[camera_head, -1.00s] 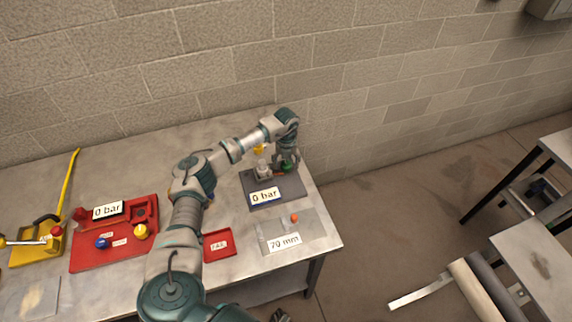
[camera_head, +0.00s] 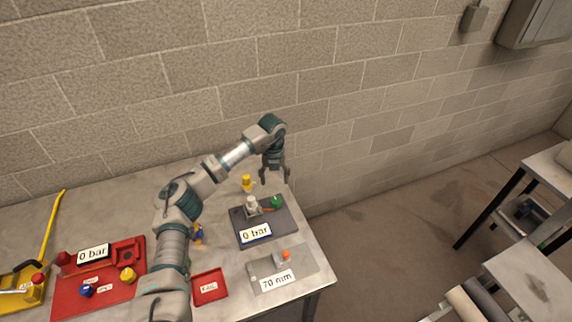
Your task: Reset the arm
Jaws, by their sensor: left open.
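My left arm comes in from the lower left and reaches over the metal table (camera_head: 215,258). My left gripper (camera_head: 275,180) points down with its fingers apart and empty. It hangs above the back edge of a dark grey plate that carries a "0 bar" label (camera_head: 255,233). On that plate stand a whitish fitting (camera_head: 251,204) and a green knob (camera_head: 277,202), both clear of the fingers. A yellow piece (camera_head: 246,183) stands behind the plate. My right gripper is not in view.
A red fixture (camera_head: 70,291) with blue and yellow knobs lies at left, next to a yellow lever tool (camera_head: 50,238). A small red tray (camera_head: 209,287) and a grey plate labelled "70 mm" (camera_head: 278,280) lie in front. A block wall stands close behind.

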